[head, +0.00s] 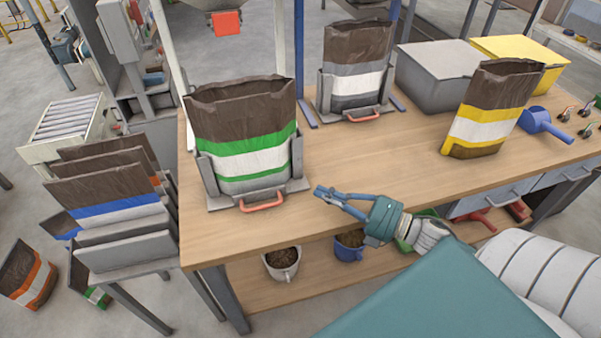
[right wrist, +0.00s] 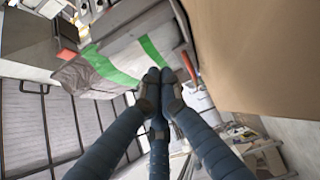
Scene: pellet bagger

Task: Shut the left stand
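The left stand (head: 214,186) is a grey holder on the near left of the wooden table. It has an orange handle (head: 262,201) low at its front. An open brown bag with green and white bands (head: 240,130) stands upright in it. My right gripper (head: 318,191) is just right of the stand and handle, apart from them, over the tabletop. Its blue fingers are together with nothing seen between them; they also show together in the right wrist view (right wrist: 160,76). The green-banded bag appears beyond them there (right wrist: 110,67). My left gripper is out of view.
A second stand (head: 325,100) with a grey-banded bag (head: 356,70) and red handle is behind. A yellow-banded bag (head: 492,108), grey bin (head: 440,78) and blue scoop (head: 545,124) are to the right. Bags fill a rack (head: 127,253) at left. Tabletop (head: 400,160) between is clear.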

